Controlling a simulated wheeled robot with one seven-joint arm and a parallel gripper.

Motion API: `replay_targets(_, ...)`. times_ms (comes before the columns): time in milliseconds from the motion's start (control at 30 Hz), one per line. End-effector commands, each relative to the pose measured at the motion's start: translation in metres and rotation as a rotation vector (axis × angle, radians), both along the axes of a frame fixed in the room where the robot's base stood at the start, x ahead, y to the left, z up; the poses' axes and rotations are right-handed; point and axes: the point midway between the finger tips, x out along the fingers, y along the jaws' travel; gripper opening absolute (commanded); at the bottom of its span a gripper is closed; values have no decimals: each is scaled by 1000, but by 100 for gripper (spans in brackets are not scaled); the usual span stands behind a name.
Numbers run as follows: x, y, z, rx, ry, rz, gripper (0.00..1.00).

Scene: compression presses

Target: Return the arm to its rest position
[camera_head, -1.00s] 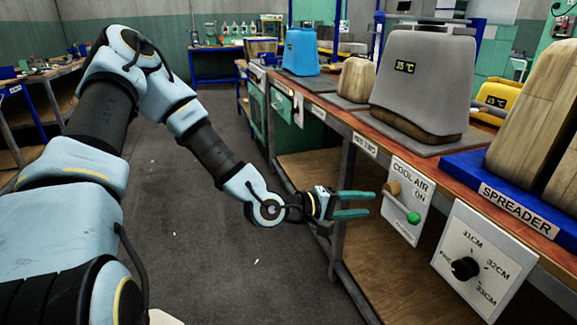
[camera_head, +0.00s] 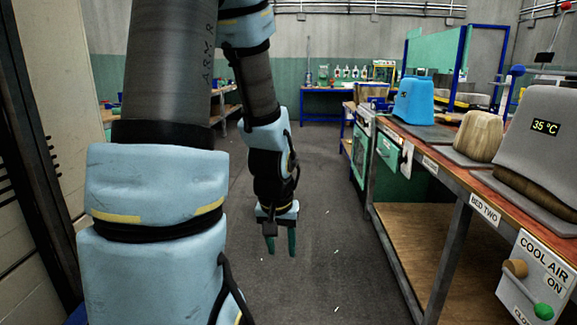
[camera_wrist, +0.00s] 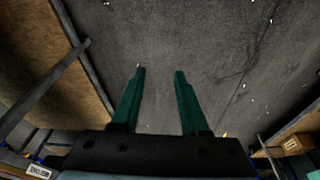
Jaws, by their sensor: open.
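My gripper (camera_head: 281,246) hangs pointing down over the grey floor, left of the workbench, in the head view. Its two green fingers are apart with nothing between them. In the wrist view the open fingers (camera_wrist: 158,72) show against bare floor. My arm is bent, with its upper links rising out of the top of the head view and the forearm hanging down.
A pale cabinet (camera_head: 60,110) stands close on the left. The aisle floor (camera_head: 330,215) is clear.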

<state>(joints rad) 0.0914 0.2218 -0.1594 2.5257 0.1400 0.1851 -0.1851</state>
Motion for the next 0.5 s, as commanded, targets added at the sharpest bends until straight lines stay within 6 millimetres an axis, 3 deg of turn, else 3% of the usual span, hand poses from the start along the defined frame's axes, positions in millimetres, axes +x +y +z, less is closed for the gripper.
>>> replay_targets(100, -13, 26, 23, 27, 21, 45, 44)
replay_targets(267, -35, 50, 47, 28, 61, 93, 44)
replay_targets(500, -38, 51, 97, 26, 72, 95, 44)
